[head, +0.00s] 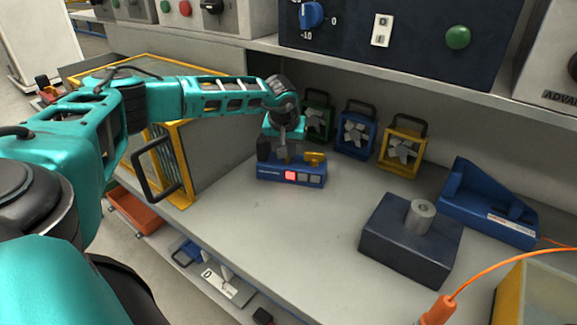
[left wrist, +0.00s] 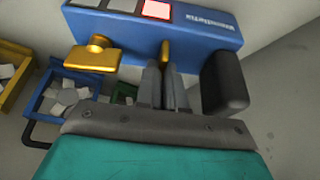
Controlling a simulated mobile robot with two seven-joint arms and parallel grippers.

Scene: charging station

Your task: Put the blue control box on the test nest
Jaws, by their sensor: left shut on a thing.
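The blue control box (head: 291,177) has a lit red button, two grey buttons, a yellow knob and a black block on top. It is at the back of the grey bench, on it or just above it; I cannot tell which. My left gripper (head: 285,153) points down over it, shut on its top. In the left wrist view the fingers (left wrist: 166,75) close at a small yellow part of the control box (left wrist: 130,38), between knob and black block. A blue cradle (head: 488,206), possibly the test nest, stands at the bench's right. My right gripper is out of view.
A dark block with a metal cylinder (head: 405,244) stands before the cradle. Green, blue (head: 356,130) and yellow (head: 402,152) handled frames line the back wall. An orange cable (head: 500,262) crosses the right front. The middle bench (head: 285,235) is clear; a shelf (head: 350,70) overhangs behind.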

